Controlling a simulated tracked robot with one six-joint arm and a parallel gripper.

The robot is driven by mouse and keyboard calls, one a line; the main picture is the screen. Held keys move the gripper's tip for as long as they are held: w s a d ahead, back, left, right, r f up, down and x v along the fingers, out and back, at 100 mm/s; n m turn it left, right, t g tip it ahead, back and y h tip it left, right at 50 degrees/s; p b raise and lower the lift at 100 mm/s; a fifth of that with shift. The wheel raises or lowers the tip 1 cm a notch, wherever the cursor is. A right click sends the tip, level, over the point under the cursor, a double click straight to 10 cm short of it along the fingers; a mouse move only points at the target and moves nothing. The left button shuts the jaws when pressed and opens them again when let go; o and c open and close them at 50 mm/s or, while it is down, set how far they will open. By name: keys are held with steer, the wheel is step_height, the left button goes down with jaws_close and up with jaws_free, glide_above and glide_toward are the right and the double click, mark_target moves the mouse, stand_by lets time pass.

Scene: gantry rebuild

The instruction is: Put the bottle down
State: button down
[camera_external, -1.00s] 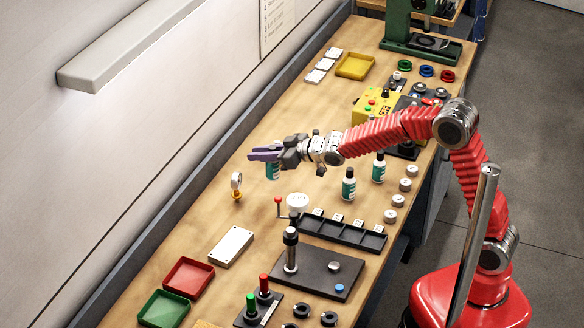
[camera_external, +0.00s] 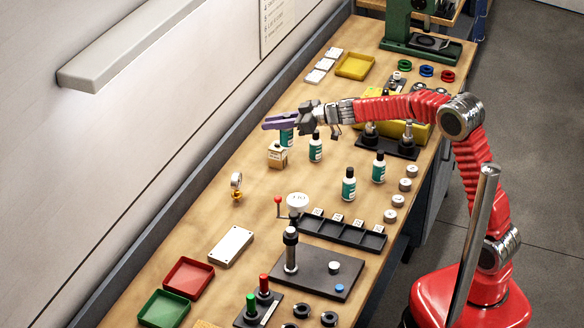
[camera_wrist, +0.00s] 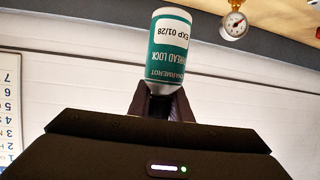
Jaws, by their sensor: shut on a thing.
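My gripper (camera_external: 290,119) is shut on a bottle (camera_external: 287,138) with a green-and-white label. The bottle hangs below the jaws, close above or behind a small cardboard box (camera_external: 277,156); I cannot tell if it touches anything. In the wrist view the held bottle (camera_wrist: 170,48) shows its label with "THREAD LOCK" and "EXP 01/28" upside down, between the jaws (camera_wrist: 160,100). Similar bottles stand upright on the bench: one (camera_external: 315,149) just right of the held one, one (camera_external: 348,186) nearer, and one (camera_external: 378,169) further right.
The wooden bench (camera_external: 215,205) has free room left of the box. A gauge (camera_external: 236,186) stands nearer, and also shows in the wrist view (camera_wrist: 234,25). A black compartment tray (camera_external: 342,232) and a yellow tray (camera_external: 355,66) lie nearer and farther along.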

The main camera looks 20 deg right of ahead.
steer(key=d+f+n+g+y, duration=0.1)
steer(key=d+f+n+g, duration=0.1)
steer(key=d, duration=0.8)
steer(key=d+f+n+g+y, duration=0.1)
steer(key=d+f+n+g, duration=0.1)
steer(key=d, duration=0.8)
steer(key=shift+s+d+f+n+g+y, duration=0.15)
steer(key=shift+s+d+n+g+y, duration=0.15)
steer(key=shift+s+d+n+g, duration=0.15)
steer(key=shift+a+f, duration=0.1)
step_height(320, 180, down, 6)
steer(key=shift+f, duration=1.9)
